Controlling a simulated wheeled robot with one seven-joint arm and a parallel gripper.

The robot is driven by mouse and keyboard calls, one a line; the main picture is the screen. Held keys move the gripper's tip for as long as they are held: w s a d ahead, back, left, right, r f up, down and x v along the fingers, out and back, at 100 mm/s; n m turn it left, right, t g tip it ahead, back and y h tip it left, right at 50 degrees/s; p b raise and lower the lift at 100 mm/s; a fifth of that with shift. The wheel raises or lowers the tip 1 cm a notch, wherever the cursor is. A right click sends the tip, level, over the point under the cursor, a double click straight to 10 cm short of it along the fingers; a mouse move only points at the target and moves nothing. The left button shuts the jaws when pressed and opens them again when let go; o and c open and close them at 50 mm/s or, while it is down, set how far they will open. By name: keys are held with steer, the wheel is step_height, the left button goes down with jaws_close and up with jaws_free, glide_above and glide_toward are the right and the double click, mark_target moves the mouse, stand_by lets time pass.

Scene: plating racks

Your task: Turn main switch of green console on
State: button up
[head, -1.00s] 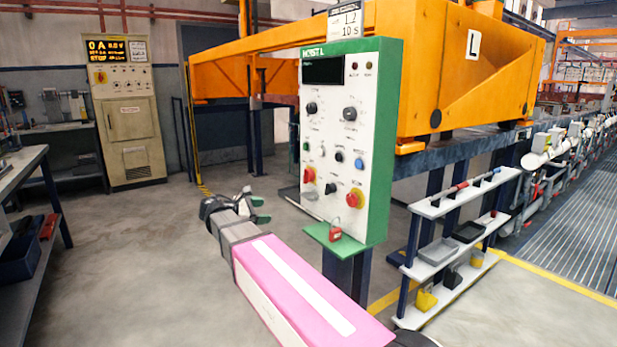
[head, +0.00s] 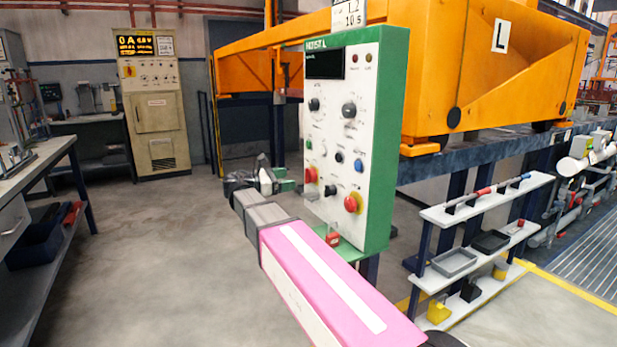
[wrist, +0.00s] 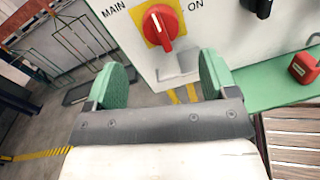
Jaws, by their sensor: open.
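The green console (head: 384,150) stands in the middle of the head view with its white panel facing left. Its main switch (wrist: 161,27) is a red handle on a yellow plate, between the words MAIN and ON in the wrist view. The handle sits roughly lengthwise, slightly tilted; I cannot tell its set position for sure. The switch also shows at the panel's lower left in the head view (head: 311,174). My gripper (wrist: 163,80) is open and empty, its green fingers apart on either side below the switch, not touching it. It also shows in the head view (head: 284,180), left of the panel.
A grey hasp-like piece (wrist: 178,75) juts out just below the switch. A red padlock (wrist: 303,67) sits on the green ledge (wrist: 270,88). A red emergency button (head: 352,203) is on the panel's lower right. A beige cabinet (head: 156,105) stands behind; open floor lies left.

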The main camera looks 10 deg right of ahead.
mark_target(306, 176)
steer(key=x, duration=0.8)
steer(key=shift+d, duration=0.1)
steer(key=c, duration=0.9)
